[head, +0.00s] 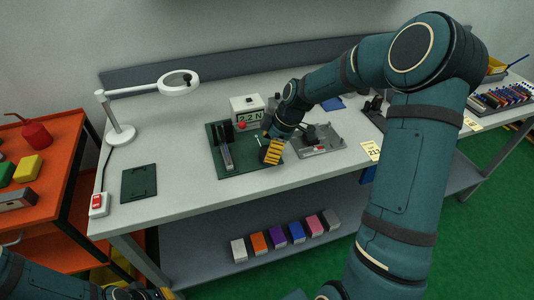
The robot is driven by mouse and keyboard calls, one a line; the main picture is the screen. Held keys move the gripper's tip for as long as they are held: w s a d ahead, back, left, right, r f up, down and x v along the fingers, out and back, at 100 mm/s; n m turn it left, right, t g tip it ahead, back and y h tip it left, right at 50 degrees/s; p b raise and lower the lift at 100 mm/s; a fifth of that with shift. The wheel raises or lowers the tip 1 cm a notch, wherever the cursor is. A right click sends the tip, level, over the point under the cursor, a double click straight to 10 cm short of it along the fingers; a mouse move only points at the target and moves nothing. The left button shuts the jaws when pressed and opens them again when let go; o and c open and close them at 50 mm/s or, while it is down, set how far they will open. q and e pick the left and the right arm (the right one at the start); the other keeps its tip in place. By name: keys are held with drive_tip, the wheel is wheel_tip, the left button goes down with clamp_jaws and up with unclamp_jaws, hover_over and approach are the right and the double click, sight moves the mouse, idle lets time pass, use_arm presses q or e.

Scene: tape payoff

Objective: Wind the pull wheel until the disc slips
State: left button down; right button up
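A dark green base plate (235,170) lies on the grey bench and carries a small upright grey part (226,156). A white box (247,107) with a readout that looks like "2.2 N" stands at its back edge, with a red ball (241,125) in front. My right gripper (271,154), with yellow fingers, reaches down over the plate's right side. I cannot make out the pull wheel or the disc; the gripper and arm may hide them. Whether its fingers are shut on anything does not show. My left gripper (163,294) is only partly in view at the bottom edge.
A magnifier lamp (122,131), a dark green mat (139,183) and a red switch box (99,204) are on the bench's left. A grey tray (321,146) stands right of the plate. Several coloured boxes (278,237) sit on the lower shelf.

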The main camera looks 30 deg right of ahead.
drive_tip(key=shift+x, duration=0.9)
drive_tip(key=c, duration=1.2)
drive_tip(key=shift+m, duration=0.3)
drive_tip(key=shift+c, duration=0.2)
drive_tip(key=shift+m+t+h+b, duration=0.4)
drive_tip(key=shift+m+b, duration=0.3)
drive_tip(key=shift+m, duration=0.5)
drive_tip(key=m+h, duration=0.1)
drive_tip(key=m, duration=0.2)
drive_tip(key=shift+a+m+t, duration=0.1)
drive_tip(key=shift+m+t, duration=0.2)
drive_tip(key=shift+t, duration=0.1)
drive_tip(key=shift+m+h, duration=0.5)
drive_tip(key=shift+m, duration=0.7)
drive_tip(key=shift+s+m+h+p, duration=0.1)
drive_tip(key=shift+m+h+p, duration=0.6)
drive_tip(key=shift+m, duration=0.9)
